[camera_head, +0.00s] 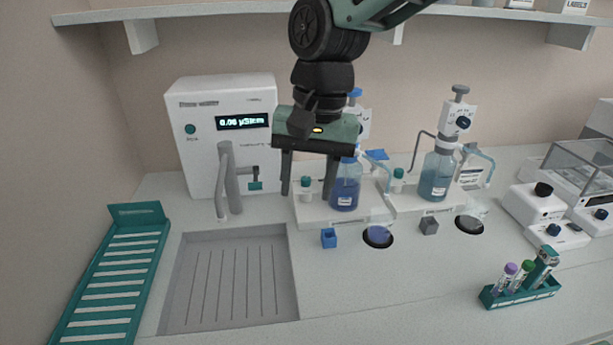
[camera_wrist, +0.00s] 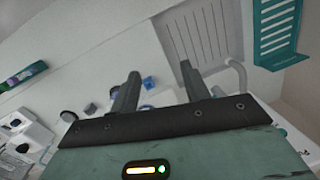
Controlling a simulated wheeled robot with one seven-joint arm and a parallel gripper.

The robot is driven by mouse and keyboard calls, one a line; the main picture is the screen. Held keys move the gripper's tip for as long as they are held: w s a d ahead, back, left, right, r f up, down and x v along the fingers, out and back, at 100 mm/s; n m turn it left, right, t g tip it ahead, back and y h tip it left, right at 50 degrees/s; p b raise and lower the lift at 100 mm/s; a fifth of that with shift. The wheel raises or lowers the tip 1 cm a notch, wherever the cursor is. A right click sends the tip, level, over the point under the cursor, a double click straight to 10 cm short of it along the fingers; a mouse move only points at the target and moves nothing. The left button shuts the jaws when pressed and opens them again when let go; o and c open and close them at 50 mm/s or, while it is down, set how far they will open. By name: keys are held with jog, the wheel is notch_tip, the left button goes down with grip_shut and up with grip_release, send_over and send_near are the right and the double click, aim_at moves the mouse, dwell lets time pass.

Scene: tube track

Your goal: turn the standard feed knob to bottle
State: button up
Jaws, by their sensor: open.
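Two bottle dispensers stand on white bases at the back of the bench. The left one holds a blue-liquid bottle (camera_head: 344,190); the right one holds a paler bottle (camera_head: 437,176). A teal-capped knob (camera_head: 306,184) is on the left base and a similar knob (camera_head: 397,180) is on the right base. I cannot read which is the standard feed knob or its setting. My gripper (camera_head: 307,192) is open and points down, its fingers either side of the left knob in the picture; contact cannot be told. In the wrist view my gripper (camera_wrist: 160,74) is empty. The left dispenser's head is mostly hidden behind my gripper.
A white meter unit (camera_head: 225,100) with a tap (camera_head: 229,180) stands left, behind a grey drain tray (camera_head: 190,300). A teal rack (camera_head: 115,275) is far left, a tube holder (camera_head: 520,292) front right, and white devices (camera_head: 540,205) at right. A shelf (camera_head: 200,12) runs above.

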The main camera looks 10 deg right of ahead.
jog(key=w+m, duration=1)
jog(key=w, duration=0.8)
jog(key=m+h+b, duration=0.1)
jog(key=m+b, duration=0.1)
jog(key=m, duration=0.7)
send_near(306, 178)
jog(key=shift+t, duration=0.3)
jog(key=f, duration=0.2)
jog(key=f+p, duration=0.1)
jog(key=f, duration=0.2)
jog(key=f+p, duration=0.1)
jog(key=f, duration=0.2)
jog(key=shift+s+a+f, duration=0.1)
jog(key=shift+s+f, duration=0.15)
jog(key=c, duration=1)
